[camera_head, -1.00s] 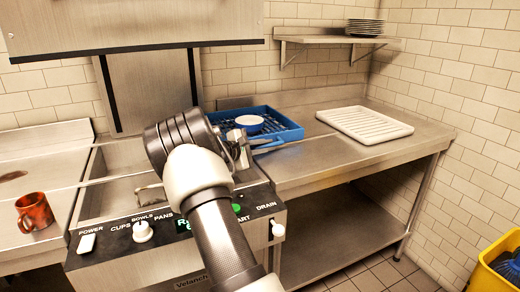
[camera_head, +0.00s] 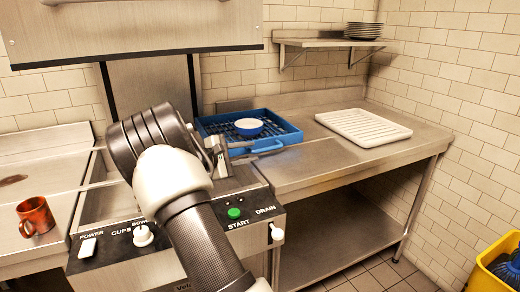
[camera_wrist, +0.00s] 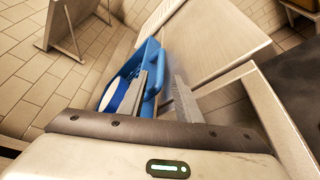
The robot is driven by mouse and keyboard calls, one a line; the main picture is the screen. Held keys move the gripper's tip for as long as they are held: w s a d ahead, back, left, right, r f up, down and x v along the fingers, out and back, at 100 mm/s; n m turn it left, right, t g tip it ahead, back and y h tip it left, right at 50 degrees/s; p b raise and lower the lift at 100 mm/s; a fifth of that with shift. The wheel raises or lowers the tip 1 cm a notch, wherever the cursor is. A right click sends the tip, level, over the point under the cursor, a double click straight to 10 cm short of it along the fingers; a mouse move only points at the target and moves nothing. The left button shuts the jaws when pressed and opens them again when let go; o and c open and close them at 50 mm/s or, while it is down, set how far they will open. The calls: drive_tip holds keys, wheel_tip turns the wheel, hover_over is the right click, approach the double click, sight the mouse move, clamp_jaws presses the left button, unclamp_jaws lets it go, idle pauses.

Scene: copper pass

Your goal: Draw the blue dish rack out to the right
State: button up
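The blue dish rack (camera_head: 285,136) sits on the steel counter at the machine's right side, with a blue-and-white bowl (camera_head: 248,126) in it. Its front handle (camera_head: 268,149) faces me. In the wrist view the rack's handle (camera_wrist: 154,84) shows between my fingers, and the bowl (camera_wrist: 114,97) is left of them. My gripper (camera_head: 238,150) is at the rack's front edge, left of the handle in the head view. Its two fingers (camera_wrist: 164,98) are apart. I cannot tell whether either touches the rack. My arm hides part of the machine.
A white ribbed drainer (camera_head: 362,127) lies on the counter to the right of the rack, with a strip of bare steel between. An orange mug (camera_head: 35,215) stands on the left counter. Plates (camera_head: 364,30) are stacked on the wall shelf. A yellow bucket (camera_head: 492,262) is at lower right.

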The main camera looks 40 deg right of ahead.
drive_tip(key=p+v, duration=0.1)
drive_tip(key=v, duration=0.8)
drive_tip(key=shift+a, duration=0.15)
drive_tip(key=shift+s+r, duration=0.15)
